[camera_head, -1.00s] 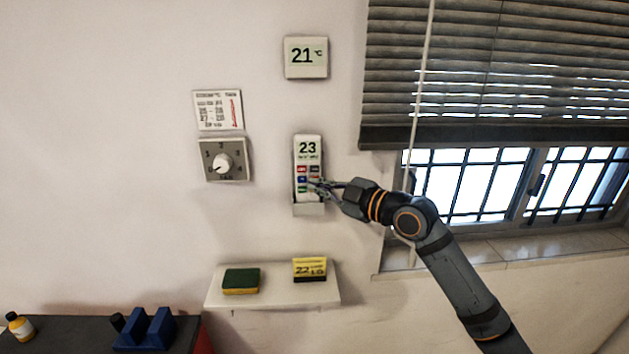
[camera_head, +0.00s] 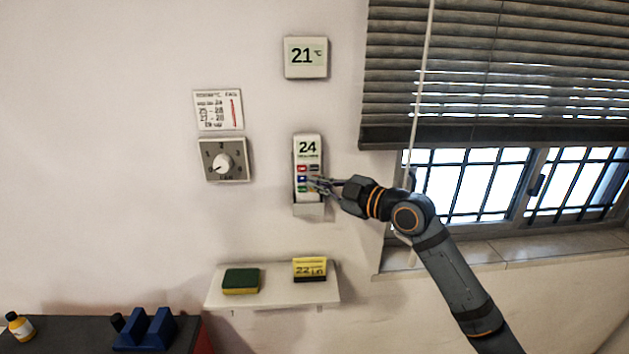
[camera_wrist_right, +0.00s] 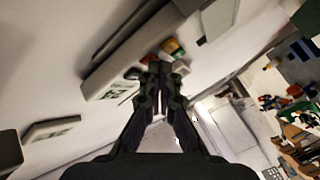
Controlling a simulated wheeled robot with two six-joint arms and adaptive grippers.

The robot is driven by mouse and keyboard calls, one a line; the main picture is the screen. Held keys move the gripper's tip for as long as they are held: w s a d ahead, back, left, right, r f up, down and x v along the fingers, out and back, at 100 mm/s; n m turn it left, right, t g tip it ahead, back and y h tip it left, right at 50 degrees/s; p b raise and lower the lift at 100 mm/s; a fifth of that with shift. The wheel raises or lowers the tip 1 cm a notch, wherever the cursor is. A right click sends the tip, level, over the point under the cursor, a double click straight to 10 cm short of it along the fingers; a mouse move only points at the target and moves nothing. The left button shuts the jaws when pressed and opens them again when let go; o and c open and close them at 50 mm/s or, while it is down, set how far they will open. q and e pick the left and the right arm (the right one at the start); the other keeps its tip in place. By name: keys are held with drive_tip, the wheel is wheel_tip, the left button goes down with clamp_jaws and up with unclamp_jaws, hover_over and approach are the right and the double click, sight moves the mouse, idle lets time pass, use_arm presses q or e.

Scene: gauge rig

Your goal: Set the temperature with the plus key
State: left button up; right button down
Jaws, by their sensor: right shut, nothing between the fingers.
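The white remote (camera_head: 308,150) sits upright in a wall holder (camera_head: 308,210). Its display reads 24, with small coloured keys below. My right gripper (camera_head: 318,183) is shut and empty, its fingertips at the lower keys from the right. It hides some keys, and I cannot tell whether it touches one. In the right wrist view the shut fingers (camera_wrist_right: 160,75) are close to the remote (camera_wrist_right: 105,85). The wall thermometer display (camera_head: 305,57) above reads 21 °C. A yellow card (camera_head: 310,269) on the shelf appears to read 22 and 19. My left gripper is out of view.
A rotary dial (camera_head: 224,161) and a paper chart (camera_head: 218,110) are on the wall to the left. A shelf (camera_head: 270,297) below carries a green and yellow sponge (camera_head: 241,281). A blind (camera_head: 490,70) and barred window are at the right.

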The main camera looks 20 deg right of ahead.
drive_tip(key=shift+s, duration=0.1)
idle(0.4)
drive_tip(key=shift+s+a+f, duration=0.1)
drive_tip(key=shift+s, duration=0.25)
drive_tip(key=shift+s+a, duration=0.15)
drive_tip(key=shift+s, duration=0.4)
drive_tip(key=shift+b, duration=0.3)
drive_tip(key=s+b, duration=0.1)
drive_tip(key=s, duration=0.1)
drive_tip(key=s+a+b, duration=0.1)
drive_tip(key=s, duration=0.1)
drive_tip(key=shift+s+a, duration=0.2)
drive_tip(key=shift+s, duration=0.2)
